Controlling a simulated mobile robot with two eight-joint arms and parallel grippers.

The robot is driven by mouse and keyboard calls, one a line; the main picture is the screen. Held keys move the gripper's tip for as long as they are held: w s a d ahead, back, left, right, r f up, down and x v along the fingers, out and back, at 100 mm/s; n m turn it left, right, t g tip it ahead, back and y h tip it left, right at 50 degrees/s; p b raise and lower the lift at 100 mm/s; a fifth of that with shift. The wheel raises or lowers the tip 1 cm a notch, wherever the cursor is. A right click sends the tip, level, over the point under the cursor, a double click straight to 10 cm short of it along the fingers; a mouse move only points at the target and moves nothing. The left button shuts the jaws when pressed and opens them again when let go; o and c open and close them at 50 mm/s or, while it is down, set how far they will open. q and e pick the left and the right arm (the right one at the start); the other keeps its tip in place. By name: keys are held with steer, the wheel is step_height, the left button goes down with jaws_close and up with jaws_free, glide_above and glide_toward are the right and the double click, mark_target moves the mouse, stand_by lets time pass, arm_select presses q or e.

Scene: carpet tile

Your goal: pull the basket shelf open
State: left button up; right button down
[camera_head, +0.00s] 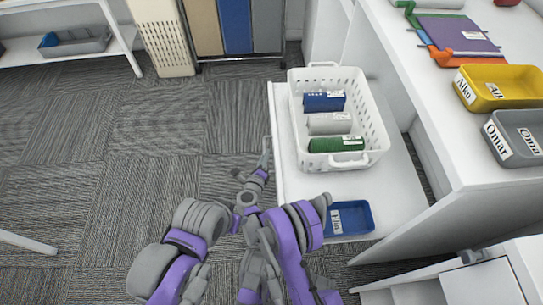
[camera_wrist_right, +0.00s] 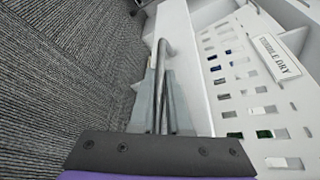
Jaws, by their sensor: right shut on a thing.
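The white basket shelf (camera_head: 390,200) stands out from under the white counter, over the carpet. On it is a white slotted basket (camera_head: 375,110), holding a blue, a grey and a green item. A thin grey bar handle (camera_head: 268,146) runs along the shelf's left edge; it also shows in the right wrist view (camera_wrist_right: 161,52). My right gripper (camera_head: 262,166) is shut on this handle; in the right wrist view its fingers (camera_wrist_right: 163,98) lie on both sides of the bar. My left gripper cannot be made out in the head view.
A blue tray (camera_head: 362,216) sits at the shelf's near end. The counter (camera_head: 425,85) at right bears a yellow bin (camera_head: 505,82) and a grey bin (camera_head: 520,135). Open carpet (camera_head: 150,130) lies left of the shelf. A beige hamper (camera_head: 160,38) stands at the back.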

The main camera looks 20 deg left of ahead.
arm_select(q)
steer(key=shift+s+a, duration=0.1)
steer(key=shift+a, duration=0.25)
arm_select(e)
steer(key=shift+s+a, duration=0.25)
steer(key=shift+a, duration=0.45)
steer(key=shift+s+a, duration=0.2)
steer(key=shift+a, duration=0.45)
steer(key=c, duration=0.9)
jaws_free()
steer(key=shift+d, duration=0.1)
